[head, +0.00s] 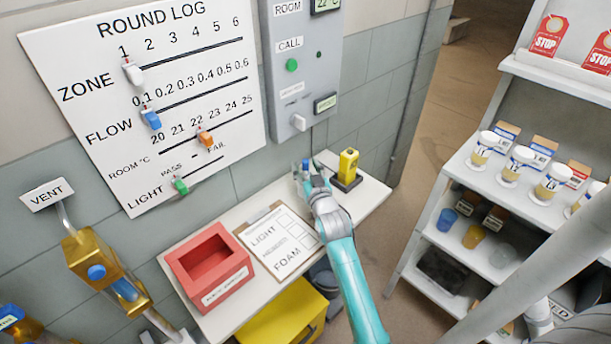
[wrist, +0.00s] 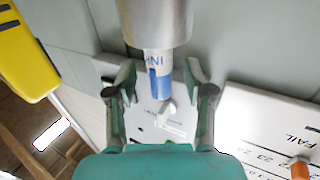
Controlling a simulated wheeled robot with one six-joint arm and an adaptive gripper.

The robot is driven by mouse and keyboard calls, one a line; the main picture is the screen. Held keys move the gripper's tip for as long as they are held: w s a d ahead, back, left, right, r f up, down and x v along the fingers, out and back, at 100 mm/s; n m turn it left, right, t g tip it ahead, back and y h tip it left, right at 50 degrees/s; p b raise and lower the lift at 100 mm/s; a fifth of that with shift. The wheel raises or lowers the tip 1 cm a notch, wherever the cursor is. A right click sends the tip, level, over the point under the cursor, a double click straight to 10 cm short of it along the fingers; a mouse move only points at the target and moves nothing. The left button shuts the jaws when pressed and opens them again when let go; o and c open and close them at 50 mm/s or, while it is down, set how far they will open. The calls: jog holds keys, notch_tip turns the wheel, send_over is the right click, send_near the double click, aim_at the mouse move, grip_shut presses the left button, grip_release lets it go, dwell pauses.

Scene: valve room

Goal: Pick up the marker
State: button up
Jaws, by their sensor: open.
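The marker (wrist: 157,73) is white with a blue end and dark lettering, partly covered by the picture's upper parts. In the wrist view it sticks out of a grey metal cylinder (wrist: 155,20), which hides its other end. My gripper (wrist: 162,82) is open, with one finger on each side of the marker and a visible gap on both sides. In the head view my gripper (head: 308,172) is over the back of the small table, and a small blue tip (head: 306,163) shows between its fingers. The cylinder is hidden there.
A yellow device (head: 347,164) stands close to the right of my gripper. A clipboard (head: 278,243) and a red box (head: 210,265) lie to the left. The wall panel with a white switch (head: 298,122) is just behind. A shelf unit (head: 515,193) stands at right.

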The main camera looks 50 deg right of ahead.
jog(key=shift+w+d, duration=0.25)
jog(key=shift+w, duration=0.15)
jog(key=c, duration=1)
notch_tip(320, 180, up, 18)
